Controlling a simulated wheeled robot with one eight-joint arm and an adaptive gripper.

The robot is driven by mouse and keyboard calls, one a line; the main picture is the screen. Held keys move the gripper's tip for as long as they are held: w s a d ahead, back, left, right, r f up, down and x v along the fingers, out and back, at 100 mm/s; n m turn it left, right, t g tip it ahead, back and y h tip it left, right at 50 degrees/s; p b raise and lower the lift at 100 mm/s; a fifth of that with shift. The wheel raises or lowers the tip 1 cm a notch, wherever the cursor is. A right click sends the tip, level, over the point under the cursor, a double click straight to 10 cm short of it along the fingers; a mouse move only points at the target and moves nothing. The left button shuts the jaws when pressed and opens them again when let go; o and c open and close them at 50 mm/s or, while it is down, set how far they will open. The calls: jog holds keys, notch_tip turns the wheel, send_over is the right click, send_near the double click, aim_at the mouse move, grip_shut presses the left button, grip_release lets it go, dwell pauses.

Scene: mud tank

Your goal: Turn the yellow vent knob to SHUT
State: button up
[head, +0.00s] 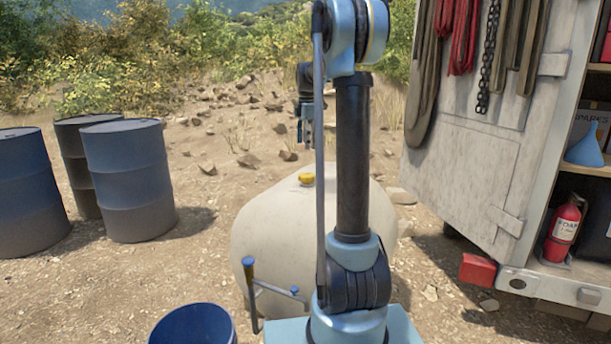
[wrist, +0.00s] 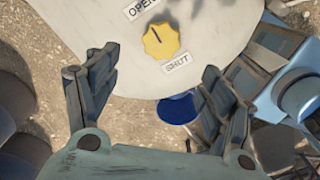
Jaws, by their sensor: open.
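The yellow vent knob (wrist: 162,42) sits on top of the pale tank (wrist: 85,35). It has a scalloped edge, and its dark pointer line points up and left, toward the OPEN label (wrist: 143,8). The SHUT label (wrist: 177,64) lies below and right of the knob. In the head view the knob (head: 306,178) is small on the tank's top (head: 270,225). My gripper (head: 306,132) is above the knob, apart from it. In the wrist view my gripper (wrist: 159,66) is open and empty, its fingers wide apart, with the knob beyond the fingertips.
Several blue and dark drums (head: 128,180) stand at the left. An open blue drum (head: 193,325) is at the front. At right is a pale cabinet door (head: 465,165) with hanging straps and chain, and a red extinguisher (head: 563,230). The tank's top around the knob is clear.

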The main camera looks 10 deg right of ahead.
aim_at(306, 174)
notch_tip(306, 174, down, 13)
jog(key=shift+f, duration=0.2)
dwell(0.3)
jog(key=c, duration=1.1)
